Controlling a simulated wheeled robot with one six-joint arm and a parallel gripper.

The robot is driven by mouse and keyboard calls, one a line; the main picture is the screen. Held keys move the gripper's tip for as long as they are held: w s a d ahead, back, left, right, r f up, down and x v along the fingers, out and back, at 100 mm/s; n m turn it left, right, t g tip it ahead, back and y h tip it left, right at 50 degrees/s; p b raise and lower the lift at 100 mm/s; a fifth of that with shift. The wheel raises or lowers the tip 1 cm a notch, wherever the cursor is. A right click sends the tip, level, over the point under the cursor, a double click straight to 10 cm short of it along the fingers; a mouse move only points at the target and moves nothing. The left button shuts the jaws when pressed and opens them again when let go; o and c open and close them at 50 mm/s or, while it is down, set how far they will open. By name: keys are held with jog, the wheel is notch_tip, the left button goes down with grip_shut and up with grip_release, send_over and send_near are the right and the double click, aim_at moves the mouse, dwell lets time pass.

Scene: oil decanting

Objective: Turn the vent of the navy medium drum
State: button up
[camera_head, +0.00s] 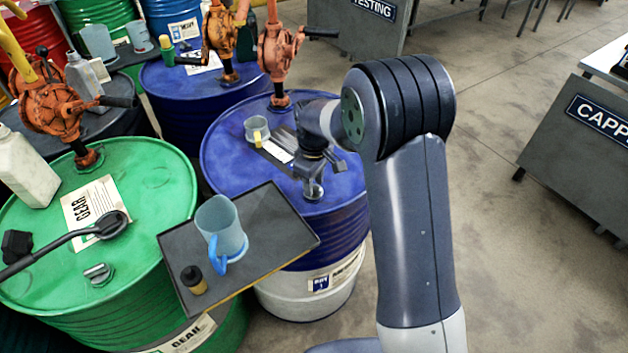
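A navy-blue drum (235,160) stands at the centre, its top facing up and a white band low on its side. I cannot read its size. My gripper (313,186) points down at the front part of its top. A small silver round piece, which looks like the vent (313,191), shows at the fingertips. The fingers are small and dark here, so I cannot tell whether they grip it or only stand around it. My own arm hides the right part of the drum top.
An orange hand pump (277,55) rises from the drum's back edge. A grey cup (257,130) sits on its top. A dark tray (175,248) with a blue-handled jug (222,225) and small bottle (193,280) juts out in front. A green drum (150,180) stands left; floor right is clear.

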jog(key=shift+f, duration=0.25)
grip_shut()
dwell(0.5)
jog(key=m+b, duration=0.1)
jog(key=m, duration=0.3)
jog(key=shift+m+b, duration=0.5)
jog(key=shift+m, duration=1.6)
jog(key=shift+r, duration=0.1)
